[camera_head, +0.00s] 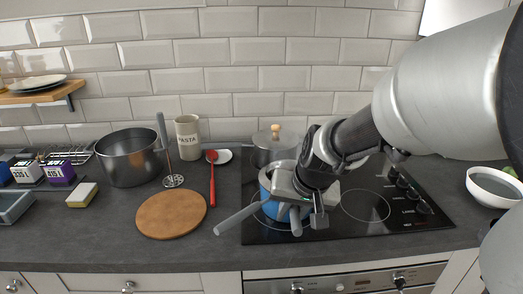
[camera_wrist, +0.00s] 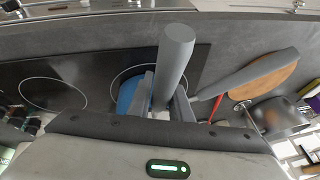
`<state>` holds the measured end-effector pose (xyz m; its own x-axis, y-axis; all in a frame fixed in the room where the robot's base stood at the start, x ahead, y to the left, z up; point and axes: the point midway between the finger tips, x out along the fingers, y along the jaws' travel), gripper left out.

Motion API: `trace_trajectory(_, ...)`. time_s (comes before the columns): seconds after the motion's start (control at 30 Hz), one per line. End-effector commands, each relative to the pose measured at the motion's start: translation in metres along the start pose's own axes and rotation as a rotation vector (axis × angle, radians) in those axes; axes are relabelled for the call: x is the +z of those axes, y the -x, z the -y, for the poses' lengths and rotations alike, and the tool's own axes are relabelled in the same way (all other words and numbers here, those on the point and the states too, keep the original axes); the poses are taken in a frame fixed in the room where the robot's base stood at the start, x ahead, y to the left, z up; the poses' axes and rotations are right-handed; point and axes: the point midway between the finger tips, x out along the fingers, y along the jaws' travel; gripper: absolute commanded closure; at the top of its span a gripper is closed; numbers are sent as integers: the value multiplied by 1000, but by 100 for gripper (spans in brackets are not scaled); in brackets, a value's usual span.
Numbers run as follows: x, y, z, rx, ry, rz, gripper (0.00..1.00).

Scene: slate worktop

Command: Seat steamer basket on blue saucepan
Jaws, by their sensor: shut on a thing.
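The blue saucepan (camera_head: 265,191) stands on the black hob, largely hidden behind my gripper. Its blue side also shows in the wrist view (camera_wrist: 127,92). A pale metal rim, apparently the steamer basket (camera_head: 270,171), shows at the saucepan's top; whether it rests on the pan or hangs just above it I cannot tell. My gripper (camera_head: 305,215) is shut on a grey handle, apparently the basket's, which juts towards the front. That handle looms large between the fingers in the wrist view (camera_wrist: 172,65). A second grey handle (camera_head: 240,216), apparently the saucepan's, points to the lower left.
A lidded metal pot (camera_head: 270,150) stands close behind the saucepan. A round wooden board (camera_head: 170,214), a red spoon (camera_head: 212,185), a masher (camera_head: 170,165) and a large steel pot (camera_head: 128,160) are to the left. A white bowl (camera_head: 490,188) is far right. The hob's right part is clear.

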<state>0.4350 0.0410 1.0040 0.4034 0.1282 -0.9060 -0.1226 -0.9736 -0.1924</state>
Motion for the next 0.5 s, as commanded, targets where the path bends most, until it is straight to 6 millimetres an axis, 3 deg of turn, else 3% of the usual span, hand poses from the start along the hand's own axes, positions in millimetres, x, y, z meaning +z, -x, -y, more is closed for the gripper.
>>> trace_trajectory(0.37, 2, -6, -1, 0, 0, -2, 100)
trace_trajectory(0.4, 1, -5, -1, 0, 0, -2, 75)
trace_trajectory(0.5, 1, -5, -1, 0, 0, -2, 60)
